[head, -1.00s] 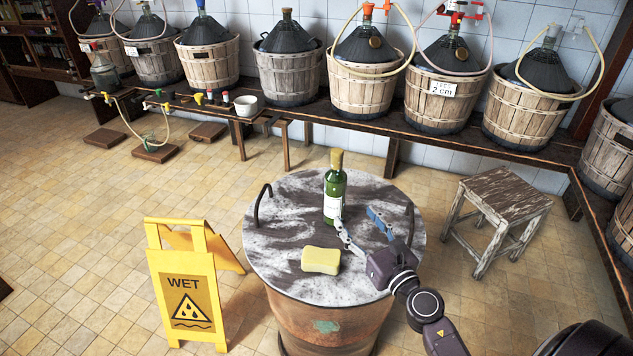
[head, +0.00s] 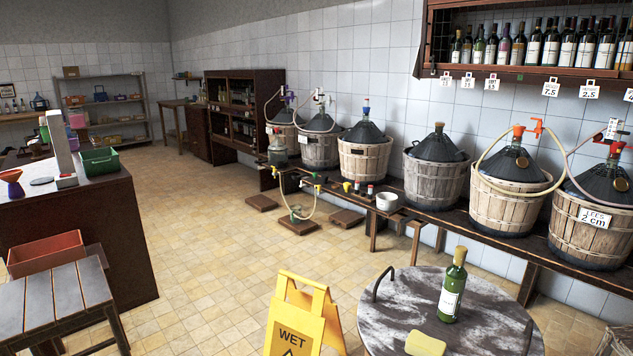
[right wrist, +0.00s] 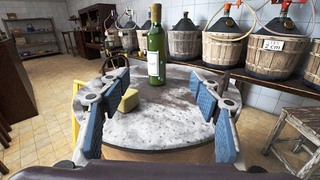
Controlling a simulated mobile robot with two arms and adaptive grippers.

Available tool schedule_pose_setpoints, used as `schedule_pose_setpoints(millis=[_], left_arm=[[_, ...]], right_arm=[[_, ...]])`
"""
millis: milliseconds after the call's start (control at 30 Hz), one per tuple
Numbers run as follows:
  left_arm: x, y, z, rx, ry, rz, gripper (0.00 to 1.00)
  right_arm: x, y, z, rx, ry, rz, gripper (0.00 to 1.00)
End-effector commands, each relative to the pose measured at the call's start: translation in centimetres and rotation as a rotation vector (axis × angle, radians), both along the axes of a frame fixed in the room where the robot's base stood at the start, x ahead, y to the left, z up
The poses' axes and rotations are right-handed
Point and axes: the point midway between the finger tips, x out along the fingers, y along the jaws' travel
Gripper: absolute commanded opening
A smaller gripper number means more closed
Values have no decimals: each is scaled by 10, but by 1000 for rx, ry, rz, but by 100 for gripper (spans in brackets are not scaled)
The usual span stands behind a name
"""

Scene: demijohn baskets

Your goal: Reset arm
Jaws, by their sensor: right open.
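My right gripper (right wrist: 158,115) shows in the right wrist view, open and empty, its blue-padded fingers wide apart above the near side of the round barrel table. It is out of the head view. A green wine bottle with a white label (head: 452,285) stands upright on the table top (head: 390,320); the bottle also shows in the right wrist view (right wrist: 156,50), beyond and between the fingers. A yellow sponge (head: 425,344) lies on the table near the bottle, partly behind the left finger in the right wrist view (right wrist: 129,100). My left gripper is not in view.
A yellow wet-floor sign (head: 300,315) stands left of the table. Basketed demijohns (head: 437,165) line a low bench along the wall. A wooden stool (right wrist: 300,135) stands to the right.

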Motion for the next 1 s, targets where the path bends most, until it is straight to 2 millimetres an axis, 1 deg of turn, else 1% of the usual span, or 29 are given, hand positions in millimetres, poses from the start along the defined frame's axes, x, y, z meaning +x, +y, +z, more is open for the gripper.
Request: schedule_pose_setpoints(millis=[33, 100, 267, 333, 467, 567, 667, 700, 767, 800, 867, 900, 967, 1000], left_arm=[[7, -1, 1, -1, -11, 0, 40], [14, -2, 2, -4, -23, 0, 40], [30, -3, 3, -5, -44, -1, 40], [35, -3, 3, -6, -50, -1, 40], [34, -3, 3, -5, -48, -1, 40], [23, -2, 2, -4, -34, 0, 40], [12, -2, 1, -3, -19, 0, 40], [9, -1, 1, -2, -14, 0, 40], [8, -1, 1, -2, -11, 0, 40], [8, -1, 1, -2, -12, 0, 40], [8, -1, 1, -3, -13, 0, 40], [9, -2, 1, -3, -14, 0, 40], [10, -2, 1, -3, -15, 0, 40], [12, -2, 1, -3, -17, 0, 40]], right_arm=[[-1, -1, 5, 41, -16, -15, 58], [-4, -4, 11, 109, -39, -39, 58], [-11, -12, 22, 291, -93, -101, 58], [-15, -17, 26, 393, -119, -137, 58], [-27, -27, 30, 617, -169, -213, 58], [-39, -34, 25, 834, -205, -289, 58], [-57, -38, 9, 1125, -237, -399, 58], [-67, -36, -2, 1262, -243, -458, 58], [-83, -30, -23, 1472, -244, -559, 58], [-95, -22, -38, 1608, -236, -632, 58], [-114, -5, -62, 1794, -214, -752, 58], [-127, 9, -76, 1905, -194, -837, 58], [-146, 32, -95, 2041, -158, -960, 58], [-159, 47, -105, 2113, -130, -1039, 58]])
